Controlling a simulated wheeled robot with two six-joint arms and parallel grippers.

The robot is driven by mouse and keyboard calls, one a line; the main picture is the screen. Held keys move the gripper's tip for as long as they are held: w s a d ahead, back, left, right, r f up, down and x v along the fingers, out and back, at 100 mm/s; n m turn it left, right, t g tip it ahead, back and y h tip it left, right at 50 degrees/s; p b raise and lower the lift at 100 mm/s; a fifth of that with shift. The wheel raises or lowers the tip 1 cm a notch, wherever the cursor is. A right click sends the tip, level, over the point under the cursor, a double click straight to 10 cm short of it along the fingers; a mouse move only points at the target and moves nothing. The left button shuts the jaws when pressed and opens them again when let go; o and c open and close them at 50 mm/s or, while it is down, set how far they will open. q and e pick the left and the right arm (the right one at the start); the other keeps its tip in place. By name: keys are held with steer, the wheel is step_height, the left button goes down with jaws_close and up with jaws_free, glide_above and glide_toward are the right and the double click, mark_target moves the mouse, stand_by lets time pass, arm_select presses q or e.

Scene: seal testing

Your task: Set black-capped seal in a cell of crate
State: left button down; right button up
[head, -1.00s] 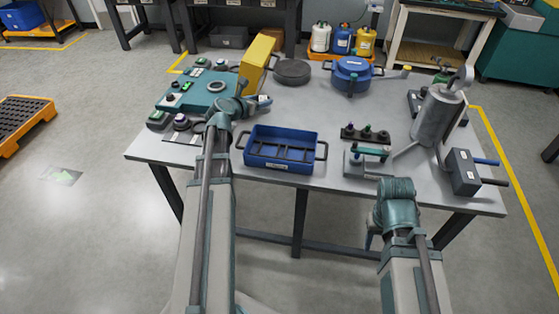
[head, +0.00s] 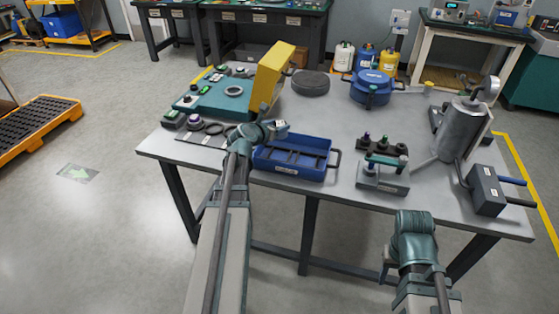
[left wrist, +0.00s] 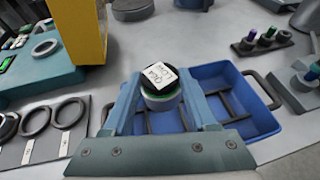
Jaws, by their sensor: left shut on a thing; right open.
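The black-capped seal (left wrist: 160,82) has a white label on top and a green band above a pale lower part. My left gripper (left wrist: 160,92) is shut on it. The blue crate (left wrist: 262,118) has dark dividers and lies below the held seal in the left wrist view. In the head view, my left gripper (head: 280,127) is at the back left corner of the crate (head: 290,170), and the seal is hard to make out there. My right gripper (head: 388,264) is in front of the table's edge, away from the crate; its fingers are mostly hidden.
A yellow block (head: 272,76) stands by the teal test panel (head: 222,100) behind left. Dark rings (left wrist: 70,113) lie left of the crate. A rack with a teal bar (head: 383,180) and a grey cylinder (head: 460,130) stand to the right. A blue pot (head: 371,90) is behind.

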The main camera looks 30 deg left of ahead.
arm_select(q)
steer(key=shift+f+b, duration=4.9)
steer(key=shift+f, duration=0.2)
steer(key=shift+c, duration=1)
jaws_free()
steer(key=shift+r, duration=0.15)
steer(key=shift+s+r, duration=0.15)
steer(key=shift+r, duration=0.05)
steer(key=p+v, duration=0.4)
steer(key=v, duration=0.7)
steer(key=shift+s+p, duration=0.3)
